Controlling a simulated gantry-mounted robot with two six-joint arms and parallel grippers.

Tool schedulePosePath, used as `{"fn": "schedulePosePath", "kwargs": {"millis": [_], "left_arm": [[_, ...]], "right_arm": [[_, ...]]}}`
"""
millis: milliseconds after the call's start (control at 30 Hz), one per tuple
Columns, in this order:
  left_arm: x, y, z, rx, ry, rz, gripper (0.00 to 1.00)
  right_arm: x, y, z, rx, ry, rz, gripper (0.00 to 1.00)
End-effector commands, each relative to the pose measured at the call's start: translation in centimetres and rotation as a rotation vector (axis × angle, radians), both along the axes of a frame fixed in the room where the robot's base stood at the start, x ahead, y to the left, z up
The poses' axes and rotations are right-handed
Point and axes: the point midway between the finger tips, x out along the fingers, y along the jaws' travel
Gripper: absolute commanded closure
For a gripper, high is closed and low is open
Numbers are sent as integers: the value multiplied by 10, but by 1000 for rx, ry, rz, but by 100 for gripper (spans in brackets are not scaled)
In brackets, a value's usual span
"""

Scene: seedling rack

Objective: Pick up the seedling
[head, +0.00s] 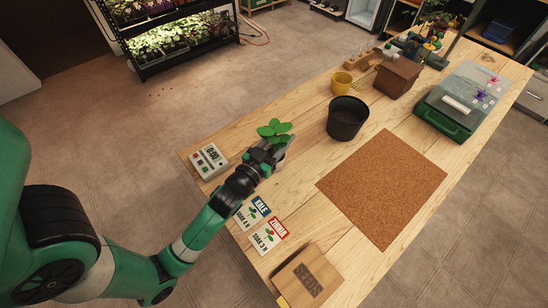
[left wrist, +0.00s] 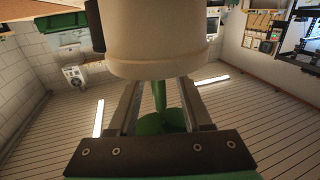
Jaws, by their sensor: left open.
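The seedling (head: 274,128), with broad green leaves, is near the table's left edge in the head view, right at my left gripper (head: 270,150). In the left wrist view, which is upside down, its green stem (left wrist: 159,96) and a leaf (left wrist: 160,123) lie between the two fingers of my left gripper (left wrist: 158,92). A pale beige round body (left wrist: 155,45), apparently its pot, fills the top middle of that view. The fingers are open and reach to its edge. I cannot tell whether they touch it. In the head view the gripper mostly hides this pot. My right gripper is not in view.
A black pot (head: 347,118) and a cork mat (head: 385,188) are to the right. A timer (head: 208,161), seed cards (head: 268,235) and a seeds box (head: 308,279) lie near the arm. A yellow cup (head: 341,83), brown box (head: 397,77) and green case (head: 450,113) stand farther back.

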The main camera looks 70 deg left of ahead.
Motion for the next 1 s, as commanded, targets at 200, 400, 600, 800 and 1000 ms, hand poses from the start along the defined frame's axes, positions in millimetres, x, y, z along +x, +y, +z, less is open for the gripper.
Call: {"fn": "schedulePosePath", "kwargs": {"millis": [200, 400, 600, 800, 1000], "left_arm": [[0, 0, 0, 0, 0, 0, 72], [-1, 0, 0, 0, 0, 0, 100], [-1, 0, 0, 0, 0, 0, 100], [-1, 0, 0, 0, 0, 0, 100], [-1, 0, 0, 0, 0, 0, 100]], "right_arm": [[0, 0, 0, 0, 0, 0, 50], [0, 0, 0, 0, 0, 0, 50], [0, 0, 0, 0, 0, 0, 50], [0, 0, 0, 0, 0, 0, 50], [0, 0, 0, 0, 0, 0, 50]]}}
